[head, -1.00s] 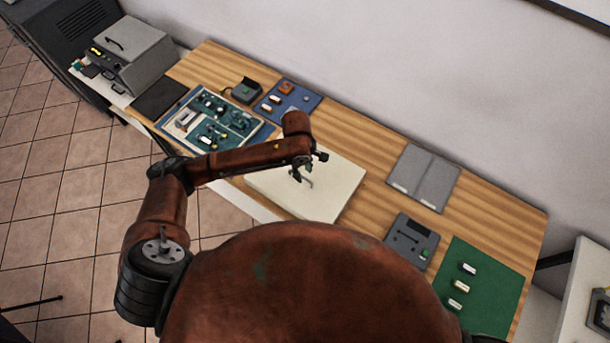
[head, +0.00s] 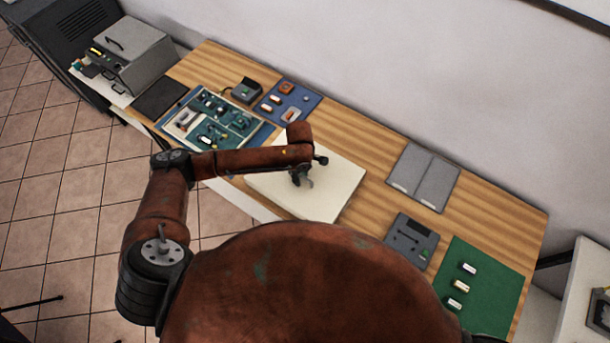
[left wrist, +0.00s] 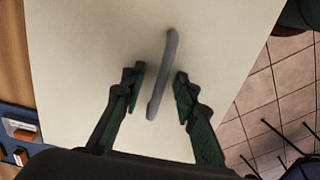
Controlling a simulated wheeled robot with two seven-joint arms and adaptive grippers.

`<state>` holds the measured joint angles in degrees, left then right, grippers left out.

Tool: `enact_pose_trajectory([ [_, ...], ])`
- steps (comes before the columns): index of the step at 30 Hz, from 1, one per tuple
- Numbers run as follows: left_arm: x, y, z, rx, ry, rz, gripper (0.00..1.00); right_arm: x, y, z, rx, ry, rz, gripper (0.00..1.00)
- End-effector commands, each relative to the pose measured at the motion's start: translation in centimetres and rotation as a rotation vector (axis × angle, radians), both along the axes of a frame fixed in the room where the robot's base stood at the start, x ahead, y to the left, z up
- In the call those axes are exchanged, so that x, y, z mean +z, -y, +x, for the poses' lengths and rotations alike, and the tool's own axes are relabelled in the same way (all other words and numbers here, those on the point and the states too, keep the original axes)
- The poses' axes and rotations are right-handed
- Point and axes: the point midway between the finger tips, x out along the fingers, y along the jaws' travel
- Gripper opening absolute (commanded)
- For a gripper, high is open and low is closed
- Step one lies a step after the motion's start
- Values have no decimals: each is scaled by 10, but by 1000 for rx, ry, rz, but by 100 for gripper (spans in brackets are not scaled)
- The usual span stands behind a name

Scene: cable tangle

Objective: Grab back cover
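A flat cream-coloured panel (head: 338,190), which looks like the back cover, lies on the middle of the wooden table. A thin grey bar handle (left wrist: 169,52) stands on it in the left wrist view. My left gripper (head: 304,180) is over the panel. In the left wrist view its two dark green fingers (left wrist: 158,88) are apart, one on each side of the handle, with a visible gap on both sides. In the head view the gripper hides part of the handle. My right gripper is not in view.
A blue tray with circuit boards (head: 258,143) is left of the panel. A blue mat (head: 302,99) with small parts lies behind. A grey folder (head: 424,176), a grey device (head: 410,240) and a green mat (head: 495,290) are on the right. Bare wood shows behind the panel.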

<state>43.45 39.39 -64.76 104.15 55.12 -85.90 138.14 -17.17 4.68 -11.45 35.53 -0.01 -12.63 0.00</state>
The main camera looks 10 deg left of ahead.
Motion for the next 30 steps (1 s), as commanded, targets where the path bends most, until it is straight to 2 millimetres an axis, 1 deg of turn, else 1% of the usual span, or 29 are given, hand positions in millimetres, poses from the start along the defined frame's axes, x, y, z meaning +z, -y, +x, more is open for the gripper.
enact_pose_trajectory([
  [3,0,0,0,0,0,0,27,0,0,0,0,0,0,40],
  [15,0,0,0,0,0,0,0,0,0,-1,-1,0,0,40],
  [30,1,0,1,0,2,-1,0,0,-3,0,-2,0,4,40],
])
